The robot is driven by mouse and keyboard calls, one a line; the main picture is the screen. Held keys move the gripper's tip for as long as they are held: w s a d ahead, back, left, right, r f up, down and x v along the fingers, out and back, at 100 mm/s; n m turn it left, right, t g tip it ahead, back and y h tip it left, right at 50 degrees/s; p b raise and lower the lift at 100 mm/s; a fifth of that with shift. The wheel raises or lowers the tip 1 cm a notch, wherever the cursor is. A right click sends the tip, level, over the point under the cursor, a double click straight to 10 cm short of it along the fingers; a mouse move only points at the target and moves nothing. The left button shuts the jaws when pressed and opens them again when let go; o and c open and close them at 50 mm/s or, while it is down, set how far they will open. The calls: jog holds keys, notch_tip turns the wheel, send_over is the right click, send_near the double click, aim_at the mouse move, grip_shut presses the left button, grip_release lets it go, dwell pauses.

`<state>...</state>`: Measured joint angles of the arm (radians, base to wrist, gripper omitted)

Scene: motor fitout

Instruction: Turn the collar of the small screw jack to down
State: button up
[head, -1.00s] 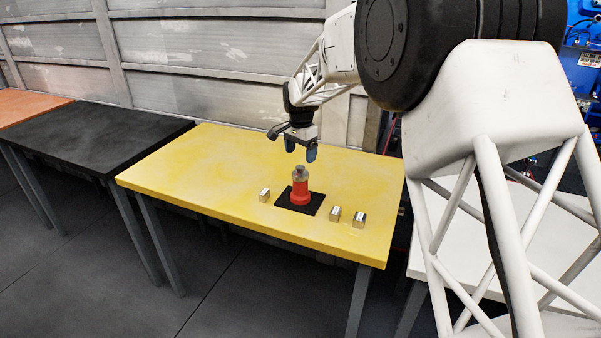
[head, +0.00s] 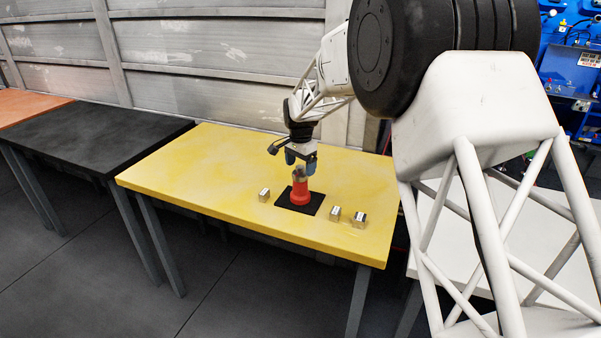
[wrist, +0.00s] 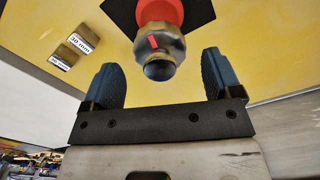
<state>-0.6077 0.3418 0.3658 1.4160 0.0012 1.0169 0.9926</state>
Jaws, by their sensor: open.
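The small screw jack (head: 299,189) stands upright on a black square mat (head: 287,204) on the yellow table. It has a red body and a grey metal collar with a rounded top. In the wrist view the grey collar (wrist: 160,45) carries a red mark on its side, and the red body (wrist: 160,10) shows behind it. My gripper (head: 301,171) is open, close above the jack's top. In the wrist view its two blue fingers (wrist: 162,85) are spread to either side, with the collar's top between and a little beyond them. I see no contact.
A small metal block (head: 264,195) lies left of the mat, and two more (head: 335,214) (head: 359,220) lie to its right. In the wrist view, two blocks (wrist: 64,57) carry labels, one reading 30 mm. The yellow table's left part (head: 190,170) is clear.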

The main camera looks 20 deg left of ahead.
jog(key=shift+f, duration=1.45)
jog(key=c, duration=0.9)
jog(key=shift+n, duration=0.3)
jog(key=shift+n, duration=1.9)
jog(key=o, duration=0.9)
